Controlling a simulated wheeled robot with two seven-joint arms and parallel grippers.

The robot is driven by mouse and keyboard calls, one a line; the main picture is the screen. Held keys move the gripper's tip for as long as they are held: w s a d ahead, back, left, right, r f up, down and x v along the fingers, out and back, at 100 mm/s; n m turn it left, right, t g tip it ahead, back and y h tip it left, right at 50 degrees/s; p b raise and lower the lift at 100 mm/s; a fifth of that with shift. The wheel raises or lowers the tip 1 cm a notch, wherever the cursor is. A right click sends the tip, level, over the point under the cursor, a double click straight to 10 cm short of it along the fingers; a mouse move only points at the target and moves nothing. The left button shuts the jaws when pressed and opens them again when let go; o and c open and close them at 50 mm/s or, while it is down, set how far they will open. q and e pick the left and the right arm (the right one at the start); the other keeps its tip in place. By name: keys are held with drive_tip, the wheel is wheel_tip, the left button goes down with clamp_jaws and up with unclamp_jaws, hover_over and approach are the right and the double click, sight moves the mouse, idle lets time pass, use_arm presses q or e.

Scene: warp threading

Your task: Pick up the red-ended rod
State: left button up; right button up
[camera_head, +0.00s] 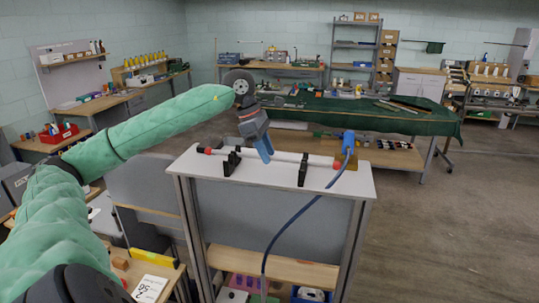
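The rod (284,156) is pale and thin, with a red end at the left and another red end at the right. It lies level across two black stands (303,171) on a white-topped bench (262,180). My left gripper (266,156) comes in from the upper left and points down, with its blue fingers in front of the middle of the rod. The fingers hide a short part of the rod. I cannot tell whether they touch it or how far apart they are. My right gripper is not in view.
The hose hangs over the bench's front. A green-covered table (440,123) stands behind. The floor at the right is clear.

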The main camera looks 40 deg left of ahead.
use_arm(q)
drive_tip(key=shift+f, duration=0.15)
drive_tip(key=shift+c, duration=0.2)
clamp_jaws()
